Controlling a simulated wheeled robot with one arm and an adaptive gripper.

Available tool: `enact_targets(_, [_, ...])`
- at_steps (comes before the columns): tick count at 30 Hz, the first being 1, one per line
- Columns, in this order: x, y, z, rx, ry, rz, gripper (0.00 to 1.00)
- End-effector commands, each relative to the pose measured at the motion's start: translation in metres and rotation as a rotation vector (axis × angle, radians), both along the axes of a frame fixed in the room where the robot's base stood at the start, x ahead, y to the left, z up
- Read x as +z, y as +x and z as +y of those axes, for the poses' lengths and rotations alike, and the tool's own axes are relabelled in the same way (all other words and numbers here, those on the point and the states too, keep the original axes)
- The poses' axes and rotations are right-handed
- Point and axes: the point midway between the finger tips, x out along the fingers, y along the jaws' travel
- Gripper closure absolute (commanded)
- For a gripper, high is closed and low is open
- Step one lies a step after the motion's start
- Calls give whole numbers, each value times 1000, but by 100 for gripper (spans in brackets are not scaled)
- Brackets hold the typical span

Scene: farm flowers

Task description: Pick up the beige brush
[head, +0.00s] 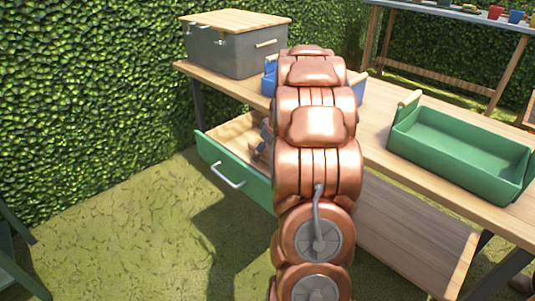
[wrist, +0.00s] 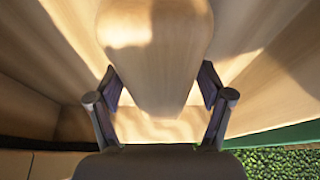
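The beige brush (wrist: 155,45) fills the upper middle of the wrist view, a smooth pale wooden shape that narrows toward my gripper. My gripper (wrist: 160,84) is open, with one dark finger on each side of the brush's narrow end. Small gaps show between the fingers and the brush, so it does not look clamped. The brush lies inside the open green-fronted drawer (head: 225,170). In the head view my arm hides the brush and most of my gripper.
The drawer hangs under a wooden workbench (head: 385,120). A grey box (head: 215,52) with a wooden lid, a blue container (head: 269,80) and a green tray (head: 455,150) stand on the bench. A hedge rises at the left; the grassy floor in front of the drawer is clear.

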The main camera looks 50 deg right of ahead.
Motion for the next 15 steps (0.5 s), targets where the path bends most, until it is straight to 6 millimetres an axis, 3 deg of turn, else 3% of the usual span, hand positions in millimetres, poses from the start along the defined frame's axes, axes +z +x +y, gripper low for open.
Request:
enact_targets(2, [0,0,0,0,0,0,29])
enact_targets(15, [0,0,0,0,1,0,75])
